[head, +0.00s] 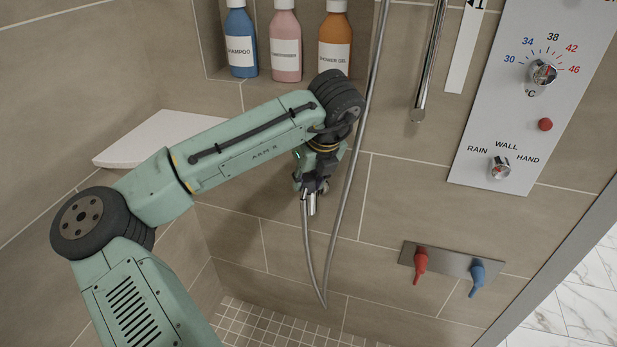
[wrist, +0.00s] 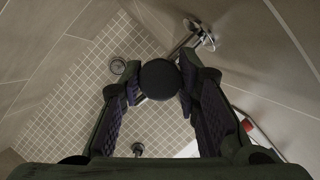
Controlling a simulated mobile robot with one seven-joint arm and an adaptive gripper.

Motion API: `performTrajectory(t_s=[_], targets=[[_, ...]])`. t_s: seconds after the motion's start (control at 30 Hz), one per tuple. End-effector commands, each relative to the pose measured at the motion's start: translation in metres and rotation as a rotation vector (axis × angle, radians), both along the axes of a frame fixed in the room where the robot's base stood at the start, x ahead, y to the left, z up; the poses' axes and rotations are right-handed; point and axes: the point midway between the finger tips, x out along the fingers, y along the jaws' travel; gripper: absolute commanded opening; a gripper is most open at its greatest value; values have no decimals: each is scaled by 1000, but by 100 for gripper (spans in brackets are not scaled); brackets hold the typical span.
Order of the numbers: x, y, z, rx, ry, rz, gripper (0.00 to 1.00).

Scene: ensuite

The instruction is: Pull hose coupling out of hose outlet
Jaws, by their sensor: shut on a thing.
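My gripper (head: 312,188) is in front of the tiled wall, pointing down, and is shut on the hose coupling. In the wrist view, a dark round end (wrist: 158,80), which I take to be the coupling, sits between my two fingers. The grey metal hose (head: 308,245) hangs below my gripper, loops near the floor and rises along the wall. A chrome fitting with a round wall plate, likely the hose outlet (wrist: 203,36), lies just beyond the fingers. Its near end is hidden by the dark end, so I cannot tell whether the coupling is seated or free.
A shelf niche holds a blue shampoo bottle (head: 240,42), a pink bottle (head: 286,45) and an orange shower gel bottle (head: 334,42). A corner seat (head: 150,140) is left.

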Motion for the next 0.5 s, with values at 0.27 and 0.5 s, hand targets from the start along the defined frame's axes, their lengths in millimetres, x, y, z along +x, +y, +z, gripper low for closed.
performTrajectory(t_s=[0.27,0.5], targets=[[0,1,9,2,-1,3,1],[0,1,16,2,-1,3,1]])
